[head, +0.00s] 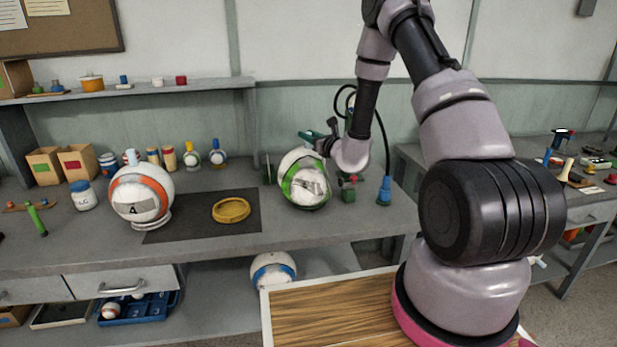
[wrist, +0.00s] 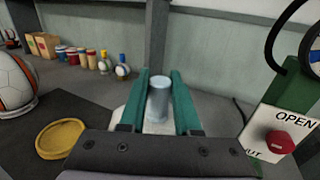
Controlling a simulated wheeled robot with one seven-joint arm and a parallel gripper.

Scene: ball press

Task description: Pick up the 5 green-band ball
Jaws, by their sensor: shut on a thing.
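The green-band ball (head: 308,183) is white with a green band, at the right part of the bench in the head view. Its number cannot be read. My gripper (head: 325,143) is at the top of this ball. In the wrist view my gripper's two green fingers stand either side of a pale blue-grey knob (wrist: 160,95), shut on it, with white ball surface (wrist: 155,127) just below. I cannot tell whether the ball touches the bench.
An orange-band ball marked 4 (head: 141,196) sits on a white ring at left. An empty yellow ring (head: 231,210) lies on a dark mat (head: 180,232). A box marked OPEN with a red knob (wrist: 280,142) stands close right. A blue-band ball (head: 273,271) is below the bench.

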